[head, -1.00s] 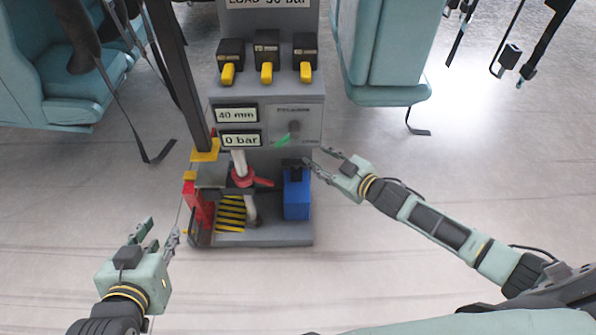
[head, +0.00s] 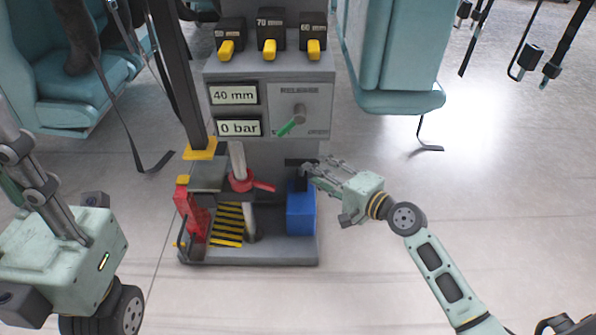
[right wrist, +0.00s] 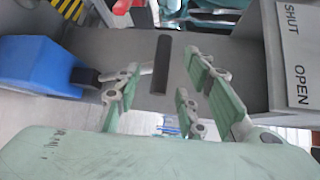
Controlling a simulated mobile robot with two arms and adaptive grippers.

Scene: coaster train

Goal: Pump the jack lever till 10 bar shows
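The pump is a blue block (head: 301,210) at the right of the press base, with a black lever part above it. In the right wrist view, a dark bar, seemingly the lever's handle (right wrist: 161,63), stands between the fingers of my right gripper (right wrist: 170,85). Gaps show on both sides, so this gripper is open. The head view shows my right gripper (head: 310,172) beside the top of the pump. The lower display (head: 238,128) reads 0 bar. My left gripper (head: 62,250) is at the lower left, away from the press; its finger state is unclear.
A green-handled valve (head: 292,126) sits right of the displays; a SHUT/OPEN plate (right wrist: 298,55) is in the right wrist view. Three yellow-lever switches (head: 270,48) are above. Teal seats (head: 395,60) flank the press. The floor in front is clear.

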